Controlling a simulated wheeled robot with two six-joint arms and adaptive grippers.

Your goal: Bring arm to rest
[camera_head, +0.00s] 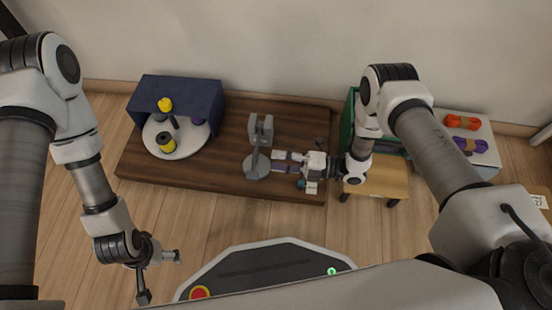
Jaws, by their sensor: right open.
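My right gripper (287,162) reaches in from the right over the dark wooden board. It is open, its fingers pointing left toward a grey stand (257,165) with a round base. Its fingertips are close to the stand; I cannot tell whether they touch it. A small teal thing (311,187) shows at the gripper's lower side, partly hidden. My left gripper (160,277) hangs at the lower left over the floor, its fingers spread apart and empty, away from the board.
A dark blue housing (190,90) with a white round plate (153,146) and several spools stands on the board's left. A green box (349,120), a small wooden table (390,180) and a white box (483,158) with orange and purple cord bundles lie right.

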